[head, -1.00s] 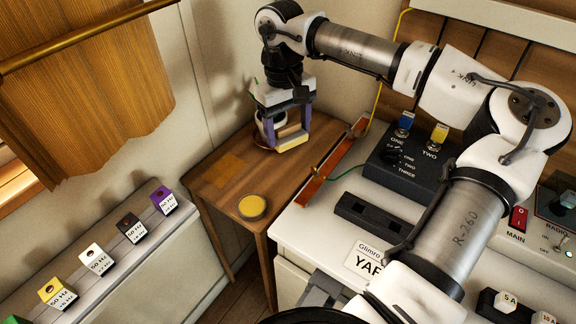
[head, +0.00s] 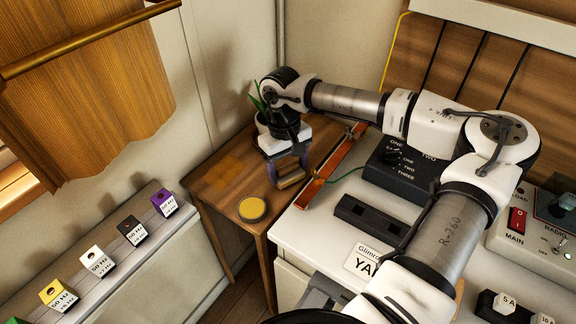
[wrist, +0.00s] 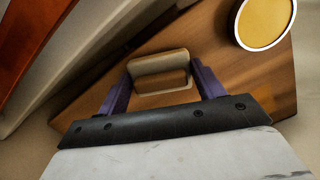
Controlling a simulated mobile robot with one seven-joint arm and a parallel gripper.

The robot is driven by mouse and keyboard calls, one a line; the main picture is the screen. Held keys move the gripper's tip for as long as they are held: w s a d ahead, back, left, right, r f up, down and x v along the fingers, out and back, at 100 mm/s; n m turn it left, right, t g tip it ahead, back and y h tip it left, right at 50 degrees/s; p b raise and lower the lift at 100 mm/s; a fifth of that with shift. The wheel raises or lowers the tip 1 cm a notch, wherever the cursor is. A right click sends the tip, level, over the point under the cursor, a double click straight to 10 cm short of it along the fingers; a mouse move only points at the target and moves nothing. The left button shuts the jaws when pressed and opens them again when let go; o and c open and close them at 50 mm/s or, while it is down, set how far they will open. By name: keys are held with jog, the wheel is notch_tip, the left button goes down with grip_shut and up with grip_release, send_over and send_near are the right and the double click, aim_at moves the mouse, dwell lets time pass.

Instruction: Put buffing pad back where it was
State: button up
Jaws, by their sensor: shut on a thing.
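The buffing pad is taken to be the small tan block (head: 291,180) between the fingers of my gripper (head: 287,172), low over the right part of the wooden side table (head: 213,193). In the wrist view the block (wrist: 158,63) lies across between the two purple fingers of my gripper (wrist: 160,78), with the brown tabletop behind it. My gripper is shut on it. I cannot tell whether the block touches the tabletop. A paler orange rectangular patch (head: 229,171) marks the tabletop left of my gripper.
A round yellow tin (head: 252,208) sits near the table's front edge; it also shows in the wrist view (wrist: 265,20). A potted plant (head: 262,120) stands behind my gripper. An orange-brown rail (head: 325,175) borders the table's right side.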

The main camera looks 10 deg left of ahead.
jog(key=shift+f, duration=0.15)
jog(key=o, duration=0.9)
jog(key=r, duration=0.8)
jog(key=w+a+r, duration=0.1)
jog(key=r, duration=0.3)
jog(key=shift+r+b, duration=0.15)
jog(key=shift+b, duration=0.15)
